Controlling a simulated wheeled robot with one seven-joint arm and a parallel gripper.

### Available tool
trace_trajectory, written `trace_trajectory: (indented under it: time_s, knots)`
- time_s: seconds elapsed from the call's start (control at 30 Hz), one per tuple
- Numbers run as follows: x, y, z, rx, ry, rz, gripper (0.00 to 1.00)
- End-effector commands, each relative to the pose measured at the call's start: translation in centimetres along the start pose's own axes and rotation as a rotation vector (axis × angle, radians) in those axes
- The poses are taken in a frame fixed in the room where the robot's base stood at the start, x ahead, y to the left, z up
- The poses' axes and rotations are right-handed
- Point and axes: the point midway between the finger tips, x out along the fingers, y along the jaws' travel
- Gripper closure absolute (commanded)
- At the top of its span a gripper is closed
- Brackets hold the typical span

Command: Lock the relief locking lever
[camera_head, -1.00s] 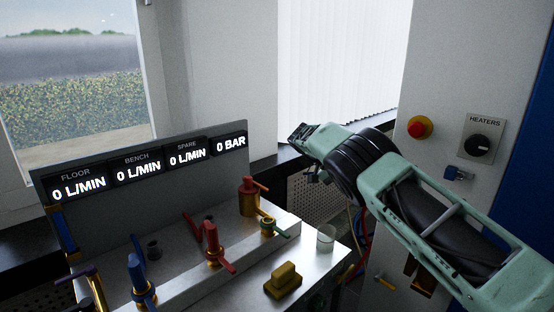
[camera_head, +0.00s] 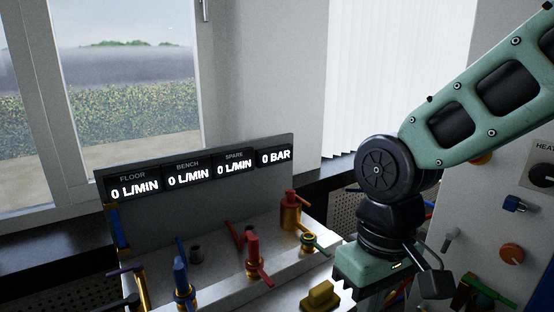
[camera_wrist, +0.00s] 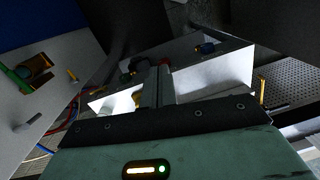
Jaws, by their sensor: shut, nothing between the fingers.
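No label marks a relief locking lever, so I cannot tell which lever it is. Near the BAR display stand a red-topped brass valve (camera_head: 290,212) with a red lever and a low brass fitting with a green lever (camera_head: 313,240). A red-handled brass valve (camera_head: 254,258) and a blue-handled one (camera_head: 181,280) stand along the bench. My gripper's green body hangs over the bench's right end in the head view; its fingers are hidden there. In the wrist view my gripper (camera_wrist: 155,85) is shut and empty, pointing toward dark, partly hidden fittings.
The metal bench (camera_head: 215,290) carries a yellow block (camera_head: 321,297) beside my gripper. A display panel (camera_head: 200,210) stands behind it. At right, a white cabinet holds an orange knob (camera_head: 512,253), a grey lever (camera_head: 450,240) and a green lever (camera_head: 487,290).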

Motion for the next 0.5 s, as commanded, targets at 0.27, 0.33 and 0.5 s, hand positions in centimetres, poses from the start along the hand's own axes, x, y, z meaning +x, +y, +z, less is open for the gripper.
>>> trace_trajectory:
  time_s: [0.27,0.33,0.5]
  knots:
    - [1.8,-2.0,7.7,-0.199,0.066,0.031,0.83]
    - [1.9,-2.0,8.1,-0.21,0.071,0.034,0.65]
    - [1.9,-2.0,8.1,-0.208,0.071,0.033,0.65]
